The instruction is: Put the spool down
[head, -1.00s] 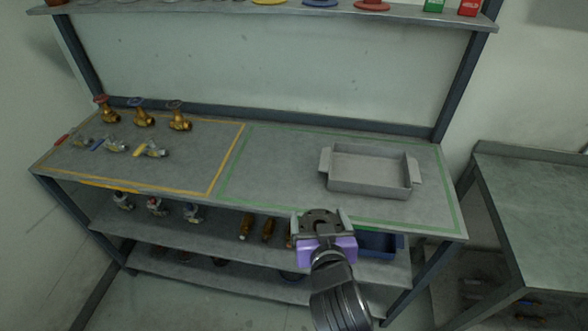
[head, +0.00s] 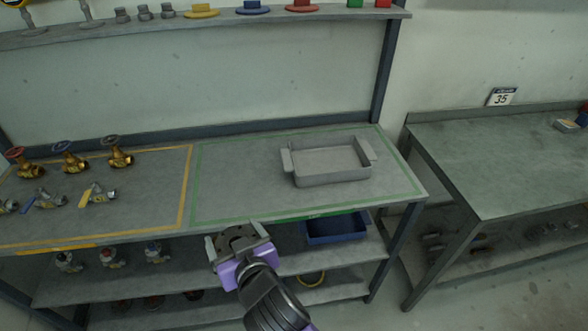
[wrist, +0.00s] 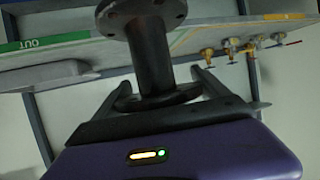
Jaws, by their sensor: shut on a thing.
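My gripper (head: 238,246) is in front of the workbench's front edge in the head view, shut on a dark grey flanged spool (head: 238,238). In the wrist view the spool (wrist: 149,55) stands out between the fingers, with a round flange at each end. The fingers (wrist: 165,92) hold it near one flange. Whether the spool touches anything else cannot be told, but it appears held clear of the bench top (head: 240,180).
A grey tray (head: 332,180) sits in the green-outlined area, otherwise clear. Brass valves (head: 118,153) and several smaller valves (head: 98,194) fill the yellow-outlined area at left. A blue bin (head: 336,229) stands on the shelf below. Another table (head: 490,165) is at right.

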